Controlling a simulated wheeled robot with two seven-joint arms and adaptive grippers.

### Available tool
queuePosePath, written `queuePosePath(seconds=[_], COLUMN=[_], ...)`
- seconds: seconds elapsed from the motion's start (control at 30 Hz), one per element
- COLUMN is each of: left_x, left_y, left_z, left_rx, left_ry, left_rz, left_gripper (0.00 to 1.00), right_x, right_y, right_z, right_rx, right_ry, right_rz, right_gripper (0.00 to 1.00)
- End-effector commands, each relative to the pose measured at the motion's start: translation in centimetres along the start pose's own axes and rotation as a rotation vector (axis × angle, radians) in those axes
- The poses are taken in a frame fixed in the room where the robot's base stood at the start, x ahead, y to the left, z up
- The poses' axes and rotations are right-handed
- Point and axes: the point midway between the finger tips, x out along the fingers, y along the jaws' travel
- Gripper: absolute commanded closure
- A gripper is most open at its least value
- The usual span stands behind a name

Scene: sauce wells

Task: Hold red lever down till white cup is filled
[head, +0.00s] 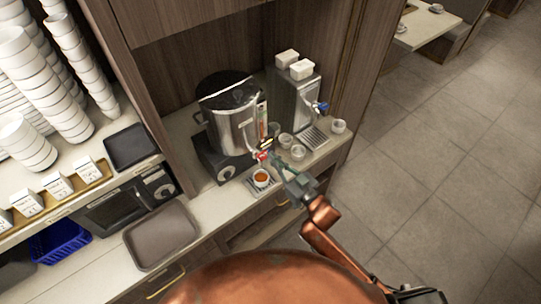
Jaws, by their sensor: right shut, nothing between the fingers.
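A large steel urn (233,118) with a dark lid stands on a black base on the counter. Its red lever (261,155) is at the front right, partly hidden by my gripper. The white cup (262,178) stands upright below the lever on a small tray and holds orange-brown liquid; how full it is I cannot tell exactly. My right gripper (270,160) reaches in from the lower right, shut and empty, with its tips at the red lever. Whether it presses the lever is too small to tell. My left gripper is not in view.
A second steel dispenser with a blue lever (320,107) stands to the right. Several small white cups (298,152) are beside it. An empty grey tray (160,234) lies at the counter's left. Stacked white bowls (30,75) fill the left shelf.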

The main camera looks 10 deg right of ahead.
Motion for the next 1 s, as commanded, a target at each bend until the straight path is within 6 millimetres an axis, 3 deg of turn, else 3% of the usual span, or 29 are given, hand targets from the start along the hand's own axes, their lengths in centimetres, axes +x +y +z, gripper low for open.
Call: queuePosePath(seconds=[0.03,0.2,0.4,1.0], left_x=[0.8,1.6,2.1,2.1], left_y=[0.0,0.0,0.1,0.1], left_z=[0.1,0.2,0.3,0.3], left_rx=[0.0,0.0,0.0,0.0], left_ry=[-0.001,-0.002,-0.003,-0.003], left_rz=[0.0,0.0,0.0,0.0], left_gripper=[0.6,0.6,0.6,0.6], right_x=[-1.5,-5.1,-7.7,-8.4], right_y=[0.0,0.0,0.0,0.0], right_z=[1.1,1.2,1.1,0.9], right_rx=[0.002,0.001,0.001,0.001], right_ry=[-0.01,-0.01,-0.008,-0.007], right_rz=[0.001,0.002,0.002,0.001], right_gripper=[1.0,1.0,1.0,1.0])
